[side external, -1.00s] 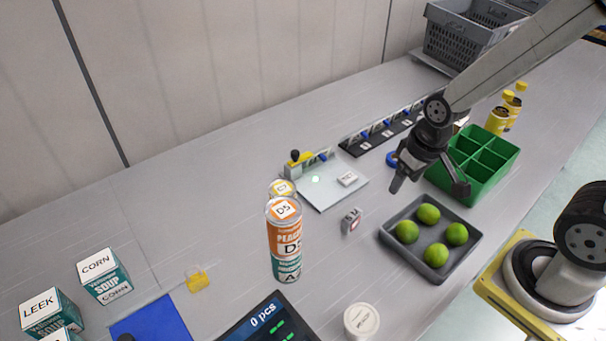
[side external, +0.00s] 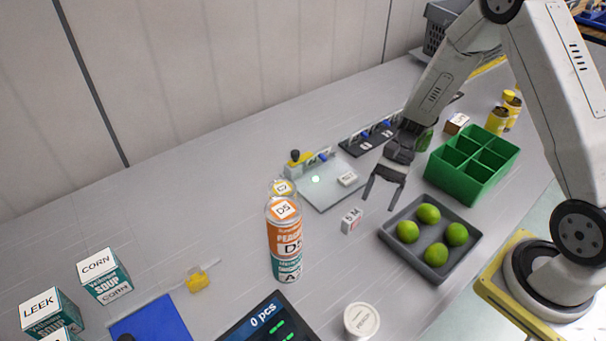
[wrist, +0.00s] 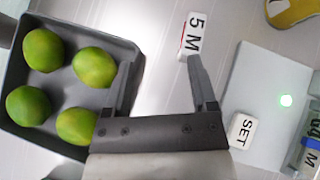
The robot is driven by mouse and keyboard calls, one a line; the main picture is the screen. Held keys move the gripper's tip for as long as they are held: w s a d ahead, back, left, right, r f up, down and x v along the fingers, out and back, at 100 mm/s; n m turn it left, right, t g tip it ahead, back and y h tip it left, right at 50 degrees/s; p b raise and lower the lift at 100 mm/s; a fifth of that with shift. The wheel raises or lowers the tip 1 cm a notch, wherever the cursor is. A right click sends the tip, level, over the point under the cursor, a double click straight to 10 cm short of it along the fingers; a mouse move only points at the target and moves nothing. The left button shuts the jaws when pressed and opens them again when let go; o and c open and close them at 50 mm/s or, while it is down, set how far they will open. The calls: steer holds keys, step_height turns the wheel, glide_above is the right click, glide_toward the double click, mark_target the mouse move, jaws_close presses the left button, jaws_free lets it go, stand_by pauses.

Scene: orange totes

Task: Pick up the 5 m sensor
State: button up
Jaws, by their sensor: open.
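The 5 m sensor is a small white block (side external: 352,220) lying on the grey table, left of the lime tray in the side view. In the wrist view its top reads "5 M" (wrist: 193,36), with a thin red mark along one side. My gripper (side external: 379,202) is open and empty above the table, up and to the right of the block. In the wrist view the fingers (wrist: 162,75) are spread, and the block lies beyond the tip of the right-hand finger, not between the fingers.
A dark tray (side external: 388,243) with several limes (side external: 436,256) lies close to the gripper. A plate (side external: 317,198) carries a white "SET" block (wrist: 242,131). Stacked cans (side external: 286,240) stand left of the sensor. A green divided bin (side external: 463,189) stands behind the tray.

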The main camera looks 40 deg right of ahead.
mark_target(360, 210)
steer(key=w+f+m+y, duration=0.1)
steer(key=y, duration=0.1)
steer(key=w+d+f+m+t+y, duration=0.1)
steer(key=w+m+y, duration=0.1)
steer(key=shift+f+m+t, duration=0.1)
steer(key=shift+m+t, duration=0.2)
steer(key=shift+s+a, duration=0.1)
steer(key=shift+x, duration=1.3)
steer(key=shift+x, duration=2.6)
steer(key=shift+c, duration=0.2)
jaws_close()
